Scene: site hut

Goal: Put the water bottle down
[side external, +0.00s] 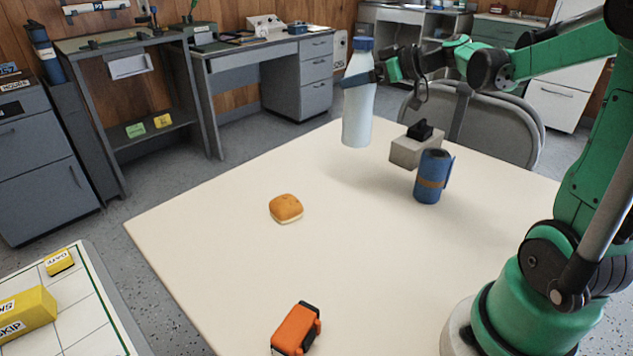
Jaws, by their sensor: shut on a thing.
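The water bottle (357,112) is white with a blue cap and hangs upright above the far part of the cream table (230,270). My gripper (362,78) is shut on the bottle's upper part, just below the cap. The bottle's base appears clear of the tabletop, though the exact height is hard to judge from this one view.
A blue mug-like container (432,177) with a brown band stands right of the bottle, by a grey block (415,148) with a black top. A bun (286,208) and an orange-and-black object (296,329) lie nearer. The table's middle is clear. A chair (490,125) stands behind.

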